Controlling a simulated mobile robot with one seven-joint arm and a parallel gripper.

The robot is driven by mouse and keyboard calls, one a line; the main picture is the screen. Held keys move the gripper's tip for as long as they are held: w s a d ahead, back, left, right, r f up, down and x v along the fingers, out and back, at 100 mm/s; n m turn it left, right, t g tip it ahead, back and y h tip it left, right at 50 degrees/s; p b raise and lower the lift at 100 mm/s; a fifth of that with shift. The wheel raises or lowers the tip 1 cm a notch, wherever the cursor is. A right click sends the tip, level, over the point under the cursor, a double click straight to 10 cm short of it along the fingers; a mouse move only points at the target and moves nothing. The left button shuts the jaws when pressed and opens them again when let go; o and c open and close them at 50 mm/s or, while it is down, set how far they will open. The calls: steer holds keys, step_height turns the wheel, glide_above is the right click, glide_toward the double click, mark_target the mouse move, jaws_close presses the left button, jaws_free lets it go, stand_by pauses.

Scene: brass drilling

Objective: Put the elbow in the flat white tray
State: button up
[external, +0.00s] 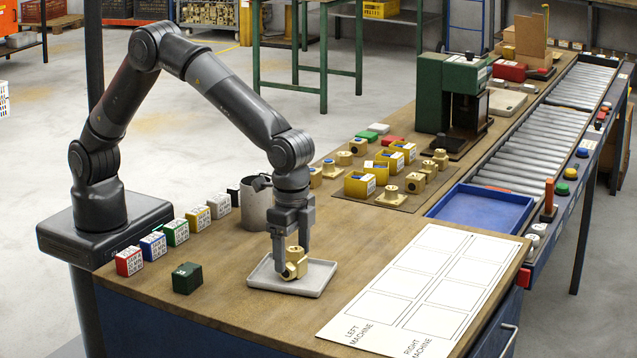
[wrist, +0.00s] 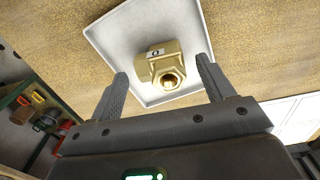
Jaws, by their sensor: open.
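The brass elbow (external: 295,264) sits in the flat white tray (external: 316,287) near the front of the bench. In the wrist view the elbow (wrist: 160,67) lies on the floor of the tray (wrist: 115,35), with its round bore and a small white label showing. My gripper (external: 291,262) is low over the tray, with its fingers around the elbow in the external view. In the wrist view the open fingers (wrist: 162,84) stand apart on either side, with gaps between them and the elbow.
A grey cylinder (external: 256,208) stands behind the tray. A dark green block (external: 187,278) and a row of coloured boxes (external: 177,232) lie to the left. A white machine sheet (external: 420,290) lies to the right. Several brass parts and yellow boxes stand farther back, near a blue tray (external: 480,208).

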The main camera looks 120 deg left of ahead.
mark_target(291, 250)
step_height(291, 250, up, 10)
steer(key=s+a+r+t, duration=0.1)
steer(key=s+a+r, duration=0.2)
steer(key=s+r, duration=0.45)
steer(key=s+a+r+t, duration=0.2)
steer(key=s+a+r, duration=0.15)
steer(key=s, duration=0.75)
steer(key=s+a+f+t, duration=0.1)
steer(key=s+f, duration=0.1)
steer(key=s, duration=0.8)
steer(key=s+a+f+t, duration=0.1)
steer(key=s, duration=1)
steer(key=shift+s+a+f+t, duration=0.25)
steer(key=shift+f+t, duration=0.05)
steer(key=shift+f, duration=0.05)
